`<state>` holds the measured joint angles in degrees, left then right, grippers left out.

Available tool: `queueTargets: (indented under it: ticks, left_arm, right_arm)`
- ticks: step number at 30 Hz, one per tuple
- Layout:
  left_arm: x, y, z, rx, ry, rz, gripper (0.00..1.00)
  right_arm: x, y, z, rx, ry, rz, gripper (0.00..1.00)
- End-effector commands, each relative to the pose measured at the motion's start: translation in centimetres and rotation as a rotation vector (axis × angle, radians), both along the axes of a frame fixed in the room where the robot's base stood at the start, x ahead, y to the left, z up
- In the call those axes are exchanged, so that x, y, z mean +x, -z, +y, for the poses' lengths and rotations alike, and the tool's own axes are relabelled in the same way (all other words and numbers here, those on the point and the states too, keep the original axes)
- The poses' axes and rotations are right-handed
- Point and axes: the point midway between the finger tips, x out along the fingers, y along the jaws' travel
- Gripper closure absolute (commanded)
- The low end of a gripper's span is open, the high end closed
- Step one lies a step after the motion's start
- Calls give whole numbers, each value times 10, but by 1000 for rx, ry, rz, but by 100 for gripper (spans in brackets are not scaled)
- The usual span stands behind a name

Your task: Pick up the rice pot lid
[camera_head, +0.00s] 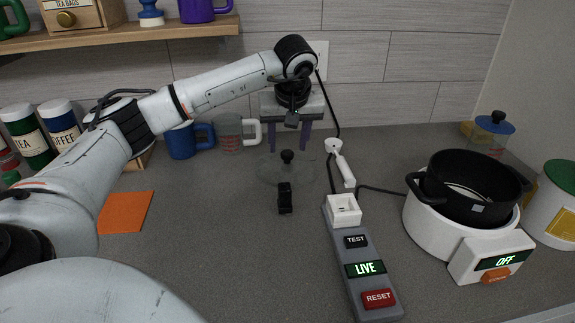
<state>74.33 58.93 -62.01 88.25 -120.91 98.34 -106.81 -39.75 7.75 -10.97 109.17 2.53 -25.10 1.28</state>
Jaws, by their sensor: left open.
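The rice pot lid (287,157) is a clear glass disc with a black knob, lying on the grey counter near the middle of the camera_head view. My left gripper (288,138) points down, just above and behind the knob in the picture. Its two purple-grey fingers are apart with nothing between them. Whether they are directly over the knob is hard to tell. The black pot (470,188) sits without a lid on the white stove (428,229) at the right. My right gripper is out of view.
A power strip (362,270) reading LIVE, with a plug and cable, lies right of the lid. A small black object (285,198) is in front of it. An orange cloth (126,212) lies left.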

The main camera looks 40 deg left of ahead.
Motion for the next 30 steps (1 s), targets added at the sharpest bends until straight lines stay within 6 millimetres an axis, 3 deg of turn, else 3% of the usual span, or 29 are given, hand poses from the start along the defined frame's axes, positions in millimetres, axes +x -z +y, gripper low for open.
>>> queueTargets:
  ticks: [6, 14, 23, 30]
  left_arm:
    - [5, 26, 7, 0, -2, 2, 52]
    - [6, 29, 8, 0, -1, 0, 52]
    - [6, 28, 8, 0, -1, 0, 100]
    - [6, 28, 8, 0, -1, -2, 100]
  right_arm:
    - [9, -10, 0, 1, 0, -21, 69]
    - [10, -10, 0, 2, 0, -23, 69]
    - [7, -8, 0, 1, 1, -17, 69]
    - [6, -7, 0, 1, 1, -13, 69]
